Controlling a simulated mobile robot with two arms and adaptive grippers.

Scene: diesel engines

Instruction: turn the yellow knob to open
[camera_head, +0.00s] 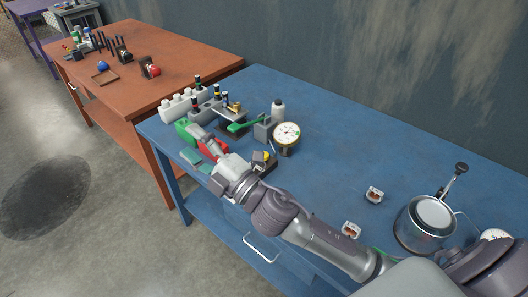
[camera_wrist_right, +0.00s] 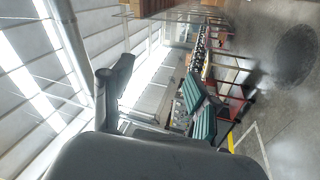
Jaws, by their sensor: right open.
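A small yellow knob (camera_head: 266,155) sits on a dark block near the front left part of the blue table, just right of my right wrist. My right gripper (camera_head: 198,149) is open and reaches past the knob to the left, over the table's left front edge area. Its fingers also show in the right wrist view (camera_wrist_right: 158,92), apart with nothing between them. The wrist partly hides the block under the knob. The knob does not show in the right wrist view. My left gripper is not in view.
The blue table (camera_head: 330,110) holds a round gauge (camera_head: 286,133), a green-handled part (camera_head: 243,125), a red part (camera_head: 212,149) by the gripper, and white cylinders (camera_head: 180,104). A metal pot (camera_head: 424,222) stands at right. The table's back middle is clear.

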